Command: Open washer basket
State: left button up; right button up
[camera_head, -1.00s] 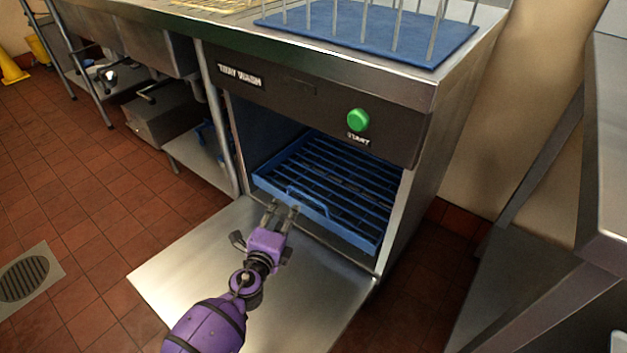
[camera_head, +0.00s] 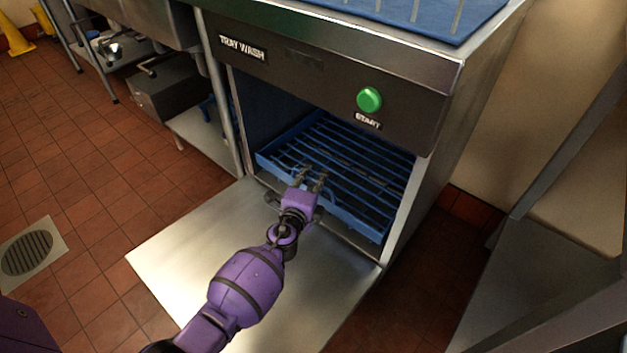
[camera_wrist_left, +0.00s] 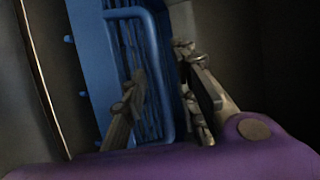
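The blue washer basket (camera_head: 358,222) sits inside the tray washer (camera_head: 300,82), behind the lowered steel door (camera_head: 215,255). My left gripper (camera_head: 314,179) is at the basket's front, at its handle. In the left wrist view the two fingers (camera_wrist_left: 160,78) are apart, with the upright bar of the blue handle (camera_wrist_left: 160,50) between them. The basket's blue wall (camera_wrist_left: 88,60) shows to the left there. I cannot tell whether either finger touches the handle. In the head view the gripper covers much of the handle. My right gripper is not in view.
A green start button (camera_head: 369,99) is on the washer's front panel. A blue mat (camera_head: 420,15) lies on top. A steel shelf (camera_head: 203,142) is to the left, and a floor drain (camera_head: 27,253) lies on the red tiles. Open floor lies left of the door.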

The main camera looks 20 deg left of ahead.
pick_arm(q)
jog(key=shift+c, duration=0.2)
grip_shut()
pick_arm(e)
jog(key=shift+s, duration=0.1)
pick_arm(q)
jog(key=shift+s, duration=0.1)
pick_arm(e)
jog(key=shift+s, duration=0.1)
